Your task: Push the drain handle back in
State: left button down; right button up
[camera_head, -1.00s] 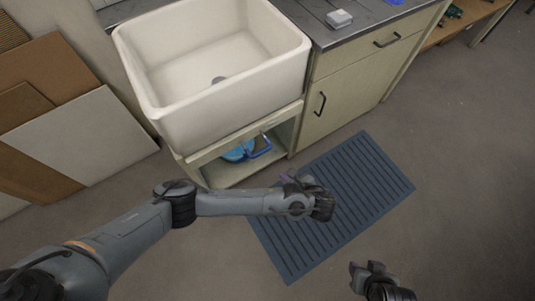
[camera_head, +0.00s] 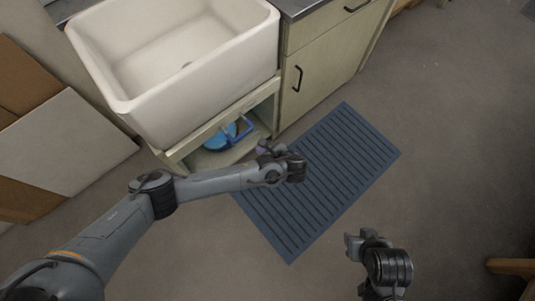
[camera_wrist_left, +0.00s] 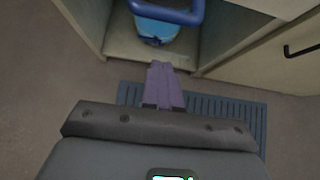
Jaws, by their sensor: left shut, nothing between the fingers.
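A dark blue handle (camera_head: 243,129) shows in the open space under the white sink, by a light blue rounded body (camera_head: 218,137). In the left wrist view the blue handle (camera_wrist_left: 168,12) crosses the top, in front of and above the light blue body (camera_wrist_left: 155,30). My left gripper (camera_head: 262,148) is in front of the cabinet opening, apart from the handle. Its purple fingers (camera_wrist_left: 161,75) are shut and empty, pointing toward the opening. My right gripper (camera_head: 351,243) is at the lower right, past the mat; its fingers are too unclear to judge.
The white sink (camera_head: 130,85) sits above the open cubby (camera_head: 205,158). A closed cabinet door (camera_head: 320,80) with a black handle is to its right. A dark blue ribbed mat (camera_head: 318,180) lies on the floor. Boards (camera_head: 65,140) lean at left.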

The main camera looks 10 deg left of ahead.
pick_arm(q)
jog(key=w+a+b, duration=0.1)
jog(key=w+a, duration=0.2)
jog(key=a, duration=0.2)
jog(key=shift+w+f+b, duration=0.2)
jog(key=shift+f+b, duration=0.15)
jog(key=shift+f, duration=0.1)
pick_arm(e)
notch_tip(320, 180, down, 2)
jog(key=shift+a+f, duration=0.1)
pick_arm(q)
jog(key=shift+d, duration=0.1)
